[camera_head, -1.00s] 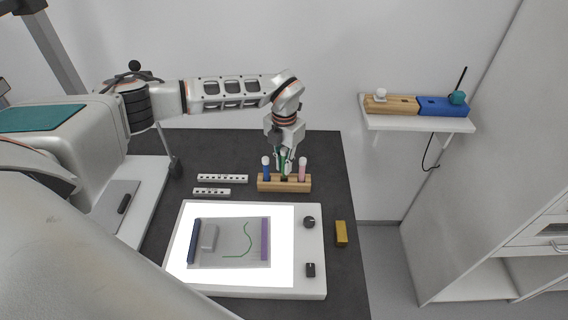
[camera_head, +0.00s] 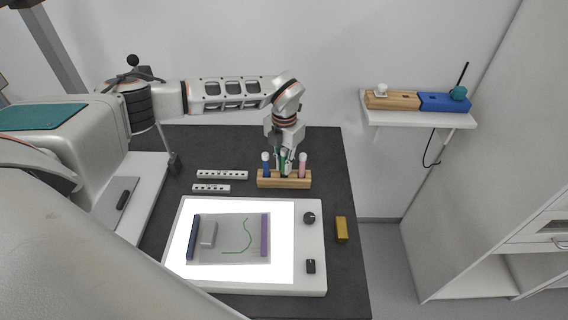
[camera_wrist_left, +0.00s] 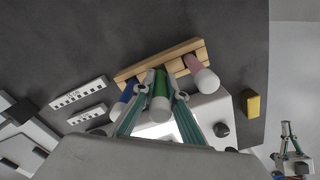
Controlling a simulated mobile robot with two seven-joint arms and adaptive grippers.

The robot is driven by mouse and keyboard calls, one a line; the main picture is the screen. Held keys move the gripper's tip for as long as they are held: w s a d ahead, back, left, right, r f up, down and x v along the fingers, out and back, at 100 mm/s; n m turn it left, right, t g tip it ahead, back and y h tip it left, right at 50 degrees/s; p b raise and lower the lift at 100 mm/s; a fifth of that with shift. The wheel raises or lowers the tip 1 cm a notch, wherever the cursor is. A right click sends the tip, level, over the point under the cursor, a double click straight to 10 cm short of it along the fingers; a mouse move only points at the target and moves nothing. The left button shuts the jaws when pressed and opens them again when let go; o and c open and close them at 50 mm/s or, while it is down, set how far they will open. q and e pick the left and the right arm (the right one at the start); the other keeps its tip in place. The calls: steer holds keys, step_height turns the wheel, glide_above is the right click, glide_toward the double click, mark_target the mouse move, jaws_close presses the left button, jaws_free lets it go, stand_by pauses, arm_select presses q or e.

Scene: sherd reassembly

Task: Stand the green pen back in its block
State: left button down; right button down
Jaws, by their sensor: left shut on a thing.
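The wooden pen block (camera_head: 294,183) stands on the dark table behind the light panel. A blue pen (camera_head: 266,168) and a pink pen (camera_head: 303,168) stand in its left and right parts. My left gripper (camera_head: 285,165) is over the block's middle, shut on the green pen (camera_head: 281,160). In the left wrist view the green pen (camera_wrist_left: 160,95) is between the teal fingers, white end toward the camera, in front of the block (camera_wrist_left: 165,64). I cannot tell whether its lower end is inside a hole. My right gripper (camera_wrist_left: 287,132) shows small in the wrist view's lower right corner.
The lit panel (camera_head: 311,250) holds a sheet with a green curve (camera_head: 246,239). Two white slotted strips (camera_head: 222,174) lie left of the block, and a yellow block (camera_head: 341,230) lies right of the panel. A wall shelf (camera_head: 410,123) is at right.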

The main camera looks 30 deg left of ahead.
mark_target(284, 149)
arm_select(q)
steer(key=shift+f+b, duration=0.35)
steer(key=shift+f, duration=0.45)
stand_by(0.4)
steer(key=c, duration=1.4)
jaws_free()
steer(key=shift+r+p, duration=2)
steer(key=shift+r, duration=1.5)
steer(key=shift+w+r, duration=0.1)
